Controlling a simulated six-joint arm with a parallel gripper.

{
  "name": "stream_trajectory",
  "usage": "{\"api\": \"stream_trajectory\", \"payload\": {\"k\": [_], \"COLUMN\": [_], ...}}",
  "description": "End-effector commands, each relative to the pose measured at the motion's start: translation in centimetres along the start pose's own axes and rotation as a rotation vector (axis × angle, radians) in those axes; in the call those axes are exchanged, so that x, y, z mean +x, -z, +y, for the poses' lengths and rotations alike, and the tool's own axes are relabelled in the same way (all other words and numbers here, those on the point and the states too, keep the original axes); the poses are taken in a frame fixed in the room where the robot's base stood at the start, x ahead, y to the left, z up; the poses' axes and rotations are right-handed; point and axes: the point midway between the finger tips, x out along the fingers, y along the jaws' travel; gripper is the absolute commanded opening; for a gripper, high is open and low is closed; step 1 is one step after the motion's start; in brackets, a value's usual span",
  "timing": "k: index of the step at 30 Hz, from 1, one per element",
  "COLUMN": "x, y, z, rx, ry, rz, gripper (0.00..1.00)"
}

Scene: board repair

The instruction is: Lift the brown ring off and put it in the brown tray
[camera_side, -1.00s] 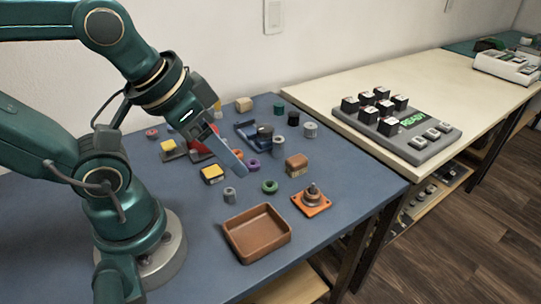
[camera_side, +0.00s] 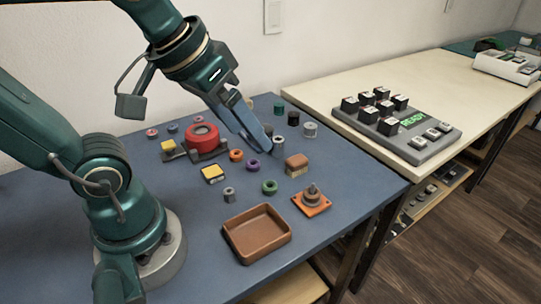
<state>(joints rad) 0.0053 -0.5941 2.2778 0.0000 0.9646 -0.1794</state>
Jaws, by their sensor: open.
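An orange square base (camera_side: 322,207) stands at the right of the blue table, with a stacked grey-brown piece on it. The brown ring (camera_side: 312,199) seems to be the wide lower part around its post, though it is too small to be sure. The brown tray (camera_side: 258,236) lies empty at the front, just left of the base. My gripper (camera_side: 262,146) is open and points down to the right, behind and left of the base, near a grey cylinder. It is well apart from the ring and appears empty.
A green ring (camera_side: 269,187), a purple ring (camera_side: 252,165), an orange ring (camera_side: 236,155) and a brown block (camera_side: 297,165) lie behind the tray and base. A red round part (camera_side: 202,135) sits farther left. Several small cylinders are scattered around. The table in front of the tray is clear.

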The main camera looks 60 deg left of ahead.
Motion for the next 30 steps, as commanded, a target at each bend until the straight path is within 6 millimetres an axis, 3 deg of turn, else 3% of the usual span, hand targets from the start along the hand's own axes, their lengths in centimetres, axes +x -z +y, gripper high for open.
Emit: {"api": "stream_trajectory", "payload": {"k": [8,15,24,30], "x": [2.6,7.6,14.9,17.0], "y": [5.2,7.8,7.4,5.9], "z": [1.4,2.6,3.3,3.2], "rx": [-0.131,-0.207,-0.225,-0.216], "ry": [0.023,0.063,0.118,0.140], "rz": [-0.122,-0.249,-0.406,-0.471], "gripper": [0.76,0.76,0.76,0.76]}}
